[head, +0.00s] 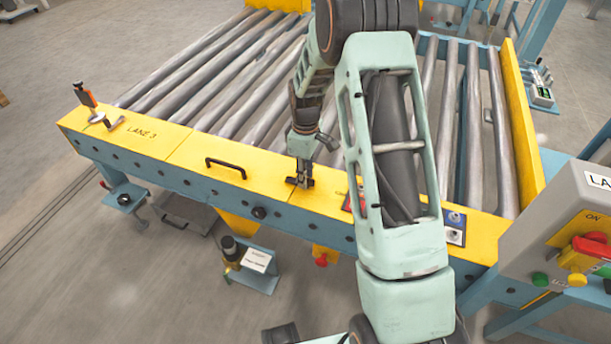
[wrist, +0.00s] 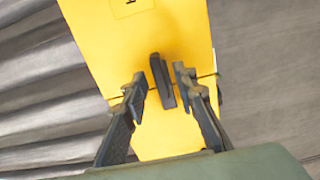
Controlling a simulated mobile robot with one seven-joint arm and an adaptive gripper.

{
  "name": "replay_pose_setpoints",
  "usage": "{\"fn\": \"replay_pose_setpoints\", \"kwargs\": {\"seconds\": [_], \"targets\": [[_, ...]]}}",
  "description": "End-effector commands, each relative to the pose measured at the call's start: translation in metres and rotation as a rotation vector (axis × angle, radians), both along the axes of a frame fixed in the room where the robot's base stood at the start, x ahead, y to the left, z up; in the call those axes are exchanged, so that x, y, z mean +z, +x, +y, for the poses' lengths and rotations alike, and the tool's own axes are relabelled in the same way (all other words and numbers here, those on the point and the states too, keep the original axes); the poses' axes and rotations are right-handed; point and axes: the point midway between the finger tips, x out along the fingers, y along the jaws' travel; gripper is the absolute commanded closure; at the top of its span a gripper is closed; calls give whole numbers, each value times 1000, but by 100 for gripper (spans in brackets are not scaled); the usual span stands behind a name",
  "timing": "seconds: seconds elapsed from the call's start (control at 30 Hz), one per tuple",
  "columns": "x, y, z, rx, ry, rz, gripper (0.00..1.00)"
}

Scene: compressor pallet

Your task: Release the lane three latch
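The yellow top rail (head: 195,152) of the roller conveyor is marked LANE 3 near its left end. A clamp-like fitting with an orange-and-black handle (head: 87,98) stands upright at that end, far left of my gripper. My gripper (head: 303,177) points down at the rail near its middle, right of a black pull handle (head: 225,167). In the wrist view my gripper (wrist: 160,76) is open. A small upright black piece (wrist: 162,82) stands on the yellow surface between the fingers, closer to the right finger. Contact cannot be told. Which fitting is the latch is unclear.
Grey rollers (head: 215,75) lie behind the rail. A grey control box (head: 570,235) with red, green and yellow controls stands at the right. A small labelled stand (head: 250,265) is on the floor in front. My arm hides part of the right-hand rail.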

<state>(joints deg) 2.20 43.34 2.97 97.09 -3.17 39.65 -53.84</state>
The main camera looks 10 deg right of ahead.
Motion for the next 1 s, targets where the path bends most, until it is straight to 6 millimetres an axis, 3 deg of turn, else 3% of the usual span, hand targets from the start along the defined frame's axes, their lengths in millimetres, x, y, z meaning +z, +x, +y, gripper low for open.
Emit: {"fn": "replay_pose_setpoints", "kwargs": {"seconds": [0.17,0.43,1.0], "targets": [[0,0,0,0,0,0,74],[1,0,0,0,0,0,100],[2,0,0,-106,-1,-1,100]]}}
